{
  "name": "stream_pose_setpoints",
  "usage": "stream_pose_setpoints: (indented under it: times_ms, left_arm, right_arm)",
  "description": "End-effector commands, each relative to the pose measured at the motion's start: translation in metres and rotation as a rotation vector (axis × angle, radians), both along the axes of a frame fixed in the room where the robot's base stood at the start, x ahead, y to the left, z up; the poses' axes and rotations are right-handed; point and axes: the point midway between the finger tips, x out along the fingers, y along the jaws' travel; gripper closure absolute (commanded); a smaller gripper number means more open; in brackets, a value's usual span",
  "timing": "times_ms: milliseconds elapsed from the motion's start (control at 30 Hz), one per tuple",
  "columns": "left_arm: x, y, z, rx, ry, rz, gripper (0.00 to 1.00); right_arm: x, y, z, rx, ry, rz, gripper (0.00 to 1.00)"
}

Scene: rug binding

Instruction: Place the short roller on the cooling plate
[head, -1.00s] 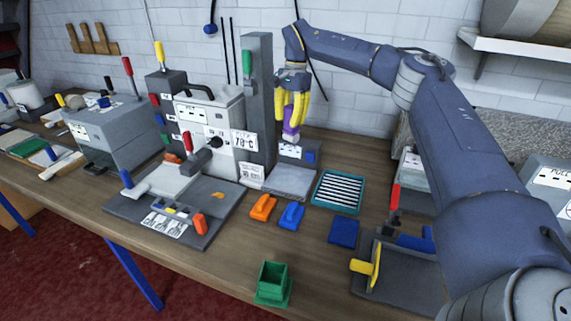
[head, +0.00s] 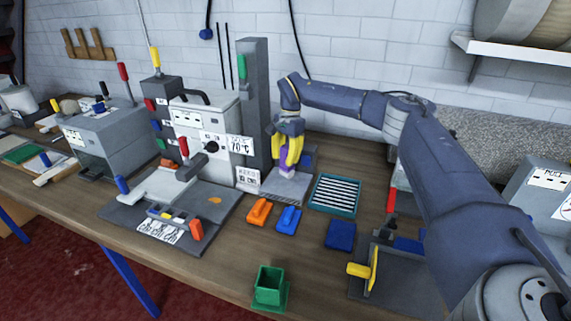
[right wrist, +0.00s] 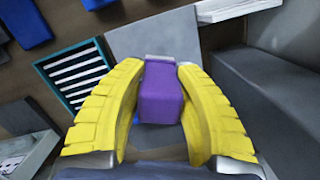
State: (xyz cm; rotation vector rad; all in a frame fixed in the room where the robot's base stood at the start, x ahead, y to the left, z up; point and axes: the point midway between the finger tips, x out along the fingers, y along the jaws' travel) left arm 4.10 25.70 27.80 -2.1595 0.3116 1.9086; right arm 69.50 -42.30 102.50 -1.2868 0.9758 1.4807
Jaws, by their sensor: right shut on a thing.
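The short roller (head: 287,164) has a purple handle and a pale grey end, and is held upright. My right gripper (head: 288,153), with yellow fingers, is shut on its purple handle. The roller's lower end is over the cooling plate (head: 272,188), a flat grey plate at the foot of the tall grey column; I cannot tell whether it touches. In the right wrist view the purple handle (right wrist: 160,95) sits between the yellow fingers (right wrist: 160,110), with the grey plate (right wrist: 175,40) beyond. My left gripper is not in view.
A teal tray with white slats (head: 335,195) stands just right of the plate. Orange (head: 259,211) and blue (head: 289,219) handled tools lie in front of it. The tall grey column (head: 254,100) rises close on the left. A green holder (head: 270,287) stands near the front edge.

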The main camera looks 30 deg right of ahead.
Motion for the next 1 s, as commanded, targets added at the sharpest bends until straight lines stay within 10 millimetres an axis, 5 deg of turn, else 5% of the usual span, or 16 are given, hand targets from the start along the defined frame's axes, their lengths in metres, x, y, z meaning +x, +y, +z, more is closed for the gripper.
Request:
stream_pose_setpoints:
  times_ms: [200,600,633,800,1000]
  left_arm:
    - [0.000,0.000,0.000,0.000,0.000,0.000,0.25]
    - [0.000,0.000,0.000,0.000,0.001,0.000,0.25]
    - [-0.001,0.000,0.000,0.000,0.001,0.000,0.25]
    - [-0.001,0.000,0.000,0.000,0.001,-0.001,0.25]
    - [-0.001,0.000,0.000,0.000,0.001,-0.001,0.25]
  right_arm:
    - [0.000,0.000,-0.025,0.001,0.001,0.000,1.00]
    - [0.000,0.000,-0.028,0.001,0.000,0.000,1.00]
    - [0.000,0.000,-0.028,0.000,0.000,0.000,0.66]
    - [0.000,0.000,-0.028,0.000,0.000,0.000,0.46]
    - [0.000,0.000,-0.028,0.000,0.000,0.000,0.45]
